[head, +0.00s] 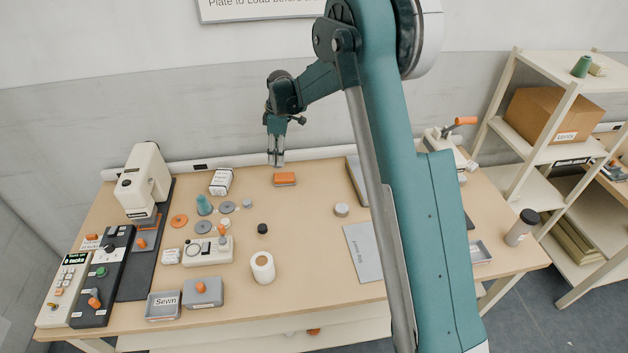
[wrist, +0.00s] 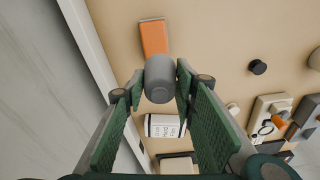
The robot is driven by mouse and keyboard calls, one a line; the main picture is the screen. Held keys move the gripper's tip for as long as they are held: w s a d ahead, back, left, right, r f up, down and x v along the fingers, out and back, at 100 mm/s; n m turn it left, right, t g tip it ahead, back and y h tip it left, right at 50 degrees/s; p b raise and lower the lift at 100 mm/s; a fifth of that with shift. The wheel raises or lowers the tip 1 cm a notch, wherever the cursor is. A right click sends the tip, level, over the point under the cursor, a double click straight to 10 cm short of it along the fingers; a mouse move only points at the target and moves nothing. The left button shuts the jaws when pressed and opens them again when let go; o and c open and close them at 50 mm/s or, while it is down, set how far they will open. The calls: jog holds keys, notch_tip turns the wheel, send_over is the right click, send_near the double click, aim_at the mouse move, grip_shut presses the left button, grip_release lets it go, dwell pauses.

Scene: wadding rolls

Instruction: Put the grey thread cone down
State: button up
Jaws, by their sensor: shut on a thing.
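The grey thread cone (wrist: 160,80) is held between the fingertips of my gripper (wrist: 160,86) in the wrist view, its rounded end facing the camera. In the head view my gripper (head: 276,162) points down above the back middle of the table (head: 320,185); the cone is small and hard to make out there. An orange block on a grey base (head: 285,179) lies on the table just below and right of the gripper; it also shows just beyond the cone in the wrist view (wrist: 154,37). Whether the cone touches anything below cannot be told.
A white labelled box (head: 221,181) stands left of the gripper. A teal spool (head: 204,205), grey discs (head: 203,227), a black knob (head: 263,228) and a white roll (head: 262,267) stand nearer the front. A sewing machine (head: 143,180) is at left. Bare tabletop lies right of the orange block.

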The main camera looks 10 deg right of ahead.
jog(key=d, duration=1.4)
jog(key=shift+w+d+f, duration=0.2)
jog(key=shift+w+d, duration=0.1)
jog(key=shift+w, duration=0.1)
jog(key=shift+f, duration=0.1)
jog(key=shift+f+b, duration=0.4)
jog(key=shift+f, duration=2.65)
jog(key=shift+f, duration=1.85)
jog(key=shift+f+b, duration=0.2)
jog(key=shift+b, duration=0.1)
jog(key=o, duration=1)
jog(key=shift+c, duration=0.2)
